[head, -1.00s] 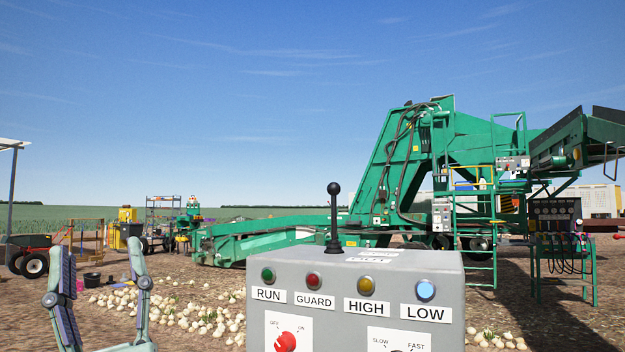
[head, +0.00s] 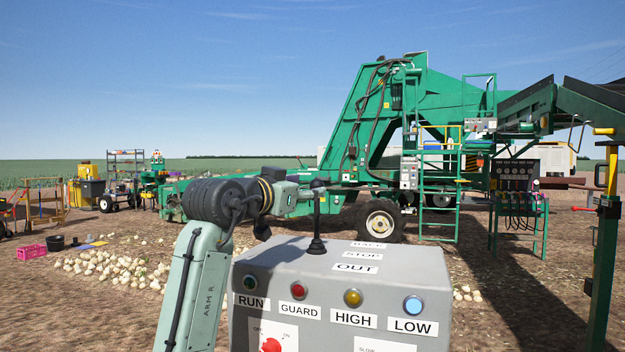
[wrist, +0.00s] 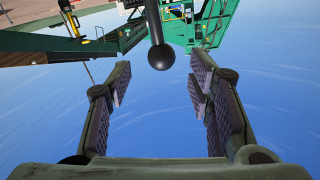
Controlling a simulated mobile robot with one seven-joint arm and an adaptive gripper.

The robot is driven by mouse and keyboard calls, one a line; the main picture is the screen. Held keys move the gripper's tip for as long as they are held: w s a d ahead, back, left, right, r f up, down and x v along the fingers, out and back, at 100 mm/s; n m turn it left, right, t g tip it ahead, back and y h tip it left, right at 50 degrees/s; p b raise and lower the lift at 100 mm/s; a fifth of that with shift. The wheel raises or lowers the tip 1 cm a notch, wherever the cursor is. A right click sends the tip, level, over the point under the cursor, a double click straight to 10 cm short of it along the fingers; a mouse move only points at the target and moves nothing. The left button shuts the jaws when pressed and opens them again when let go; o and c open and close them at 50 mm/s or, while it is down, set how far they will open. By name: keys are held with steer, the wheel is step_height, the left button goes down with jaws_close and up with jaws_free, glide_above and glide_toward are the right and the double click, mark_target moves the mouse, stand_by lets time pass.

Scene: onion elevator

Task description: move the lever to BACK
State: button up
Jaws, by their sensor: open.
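The lever (head: 316,222) is a thin black rod with a dark base on top of the grey control box (head: 420,265). It stands about upright in the head view. Labels BACK (head: 369,245), STOP (head: 362,254) and OUT (head: 356,268) lie beside it, with BACK farthest from me. My gripper (head: 312,187) is at the height of the lever's top, pointing right, and partly covers the knob. In the wrist view the black ball knob (wrist: 161,56) shows between the spread fingers of my gripper (wrist: 158,70), near the tips. I see no clear contact.
The box front carries RUN, GUARD, HIGH and LOW lamps and a red knob (head: 271,345). The green elevator (head: 440,95) stands behind. Onions (head: 110,266) lie on the ground at left. A green post (head: 603,260) stands at right.

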mark_target(313, 187)
steer(key=p+x, duration=0.2)
steer(key=x, duration=0.4)
steer(key=shift+w, duration=0.1)
jaws_close()
stand_by(0.5)
